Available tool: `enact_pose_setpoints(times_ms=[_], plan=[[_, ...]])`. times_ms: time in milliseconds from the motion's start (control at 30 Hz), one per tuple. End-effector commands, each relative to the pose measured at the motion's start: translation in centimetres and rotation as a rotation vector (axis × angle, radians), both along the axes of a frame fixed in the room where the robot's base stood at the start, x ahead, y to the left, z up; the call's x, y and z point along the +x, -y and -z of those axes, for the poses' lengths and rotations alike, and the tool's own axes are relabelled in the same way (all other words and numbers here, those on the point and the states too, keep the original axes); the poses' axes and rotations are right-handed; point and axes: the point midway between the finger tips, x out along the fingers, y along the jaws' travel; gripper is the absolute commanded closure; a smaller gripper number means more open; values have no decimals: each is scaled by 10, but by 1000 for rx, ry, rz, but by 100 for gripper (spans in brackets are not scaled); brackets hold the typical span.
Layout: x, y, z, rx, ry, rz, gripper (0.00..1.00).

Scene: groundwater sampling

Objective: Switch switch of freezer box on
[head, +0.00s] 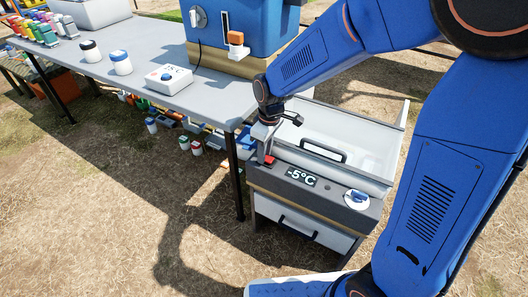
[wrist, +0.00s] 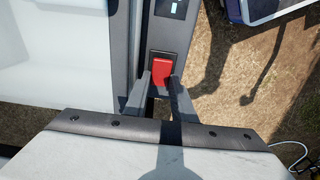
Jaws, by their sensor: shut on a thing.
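The freezer box (head: 273,181) stands on the ground right of the table, with a grey front panel and a white upper part. Its display (head: 301,177) reads -5°C. The red switch (head: 268,160) is at the left end of the panel; in the wrist view it is a red rocker (wrist: 160,73) in a black frame. My gripper (head: 263,151) is down at the switch. In the wrist view its fingers (wrist: 158,88) stand at either side of the switch's near end, shut on it. The exact contact and the switch's tilt are hard to tell.
A blue-and-white knob (head: 356,199) sits at the panel's right end. The grey table (head: 215,95) bears a blue machine (head: 270,30), a white box with a red button (head: 170,78) and jars (head: 120,62). Various items lie under the table. Open dry ground is in front.

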Motion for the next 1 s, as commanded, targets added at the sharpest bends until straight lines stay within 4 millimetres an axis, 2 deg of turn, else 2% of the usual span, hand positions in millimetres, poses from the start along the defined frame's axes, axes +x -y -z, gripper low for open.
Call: enact_pose_setpoints(times_ms=[400,967,1000], plan=[[-6,6,-1,204,130,1,99],[-6,9,-2,248,169,0,99],[-6,9,-2,248,169,0,74]])
